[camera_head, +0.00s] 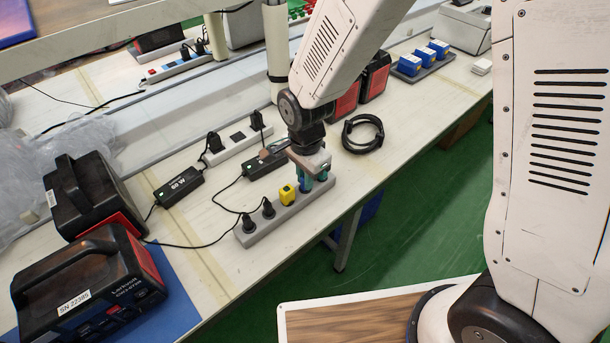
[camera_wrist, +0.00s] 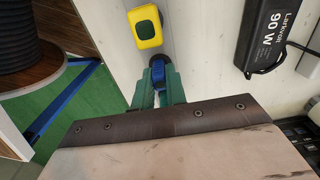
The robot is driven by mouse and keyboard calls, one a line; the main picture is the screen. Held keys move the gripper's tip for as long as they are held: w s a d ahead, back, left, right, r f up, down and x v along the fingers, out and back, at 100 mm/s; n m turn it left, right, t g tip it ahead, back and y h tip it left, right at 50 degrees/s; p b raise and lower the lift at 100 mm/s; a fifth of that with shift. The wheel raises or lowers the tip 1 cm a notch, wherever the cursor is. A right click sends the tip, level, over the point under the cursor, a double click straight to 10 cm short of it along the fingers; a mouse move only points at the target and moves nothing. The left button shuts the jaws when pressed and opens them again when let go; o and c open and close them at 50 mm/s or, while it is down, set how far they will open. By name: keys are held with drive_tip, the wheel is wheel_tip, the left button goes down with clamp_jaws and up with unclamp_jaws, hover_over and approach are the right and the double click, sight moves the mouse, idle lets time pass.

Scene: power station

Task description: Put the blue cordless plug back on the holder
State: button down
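The holder (camera_head: 268,229) is a long grey strip near the table's front edge. Two black plugs (camera_head: 268,209) and a yellow plug (camera_head: 287,194) stand on it; the yellow plug also shows at the top of the wrist view (camera_wrist: 145,27). The blue plug (camera_head: 305,187) is beyond the yellow one, toward the strip's right end. In the wrist view it (camera_wrist: 159,75) lies between my green fingertips and is partly hidden by them. My gripper (camera_head: 317,180) points down and appears shut on it. I cannot tell whether the blue plug touches the holder.
A white power strip (camera_head: 233,146) and black adapters (camera_head: 179,187) with cables lie behind the holder. A black cable coil (camera_head: 363,134) lies to the right. Black-red cases (camera_head: 88,284) stand at left. Blue blocks (camera_head: 410,65) sit in a tray at the back right. Green floor lies beyond the edge.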

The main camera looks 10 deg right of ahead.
drive_tip(key=c, duration=1.3)
unclamp_jaws()
drive_tip(key=shift+c, duration=0.2)
wheel_tip(320, 180, up, 8)
drive_tip(key=shift+f, duration=0.15)
drive_tip(key=s+d+r+n+t, duration=0.1)
drive_tip(key=s+d+r+n, duration=1)
drive_tip(key=s+d+r, duration=0.7)
drive_tip(key=s+d, duration=0.1)
drive_tip(key=d, duration=0.1)
drive_tip(key=shift+s+d, duration=0.25)
drive_tip(key=shift+d, duration=0.1)
